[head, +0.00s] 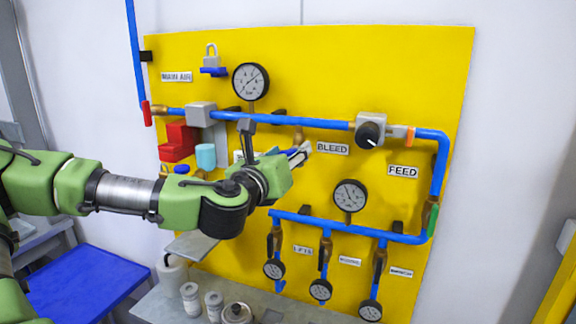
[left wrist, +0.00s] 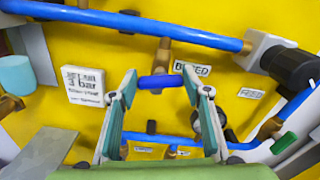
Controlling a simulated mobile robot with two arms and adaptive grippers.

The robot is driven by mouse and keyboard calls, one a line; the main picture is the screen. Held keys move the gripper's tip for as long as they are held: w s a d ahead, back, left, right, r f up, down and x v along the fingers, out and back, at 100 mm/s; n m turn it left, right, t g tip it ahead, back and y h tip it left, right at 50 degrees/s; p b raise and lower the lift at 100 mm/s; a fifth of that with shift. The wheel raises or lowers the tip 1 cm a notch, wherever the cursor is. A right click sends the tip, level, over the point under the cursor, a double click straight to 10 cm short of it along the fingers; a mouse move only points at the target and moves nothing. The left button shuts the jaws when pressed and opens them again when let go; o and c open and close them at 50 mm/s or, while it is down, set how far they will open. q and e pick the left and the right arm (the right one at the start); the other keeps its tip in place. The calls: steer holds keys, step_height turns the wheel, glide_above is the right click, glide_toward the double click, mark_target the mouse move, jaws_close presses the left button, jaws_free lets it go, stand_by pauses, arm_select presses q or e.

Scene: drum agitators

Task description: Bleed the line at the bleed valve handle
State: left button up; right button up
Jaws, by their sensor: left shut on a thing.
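The bleed valve hangs below the upper blue pipe, left of the BLEED label (head: 332,148). Its brass body (left wrist: 164,58) shows in the left wrist view, with the blue bleed valve handle (left wrist: 162,81) lying crosswise below it. My left gripper (head: 301,152) reaches the panel at this valve. In the left wrist view its two fingers (left wrist: 163,84) stand on either side of the blue handle and are shut on its ends. In the head view the fingers hide most of the handle. My right gripper is not in view.
The yellow panel (head: 425,80) carries gauges, a black feed knob (head: 370,134) and a lower blue pipe (head: 330,225) with several valves. A red block (head: 178,141) and a cyan cup (head: 206,156) are left of the gripper. Jars (head: 190,298) stand on a grey shelf below.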

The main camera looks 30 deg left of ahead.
arm_select(q)
steer(key=n+b, duration=0.4)
steer(key=n, duration=0.1)
steer(key=n+b, duration=0.4)
steer(key=n, duration=0.1)
steer(key=n+b, duration=0.5)
steer(key=shift+a+f, duration=0.15)
steer(key=shift+a, duration=0.1)
stand_by(0.4)
steer(key=o, duration=1.1)
steer(key=shift+w+d+f, duration=0.1)
steer(key=shift+w, duration=0.15)
steer(key=v, duration=1.2)
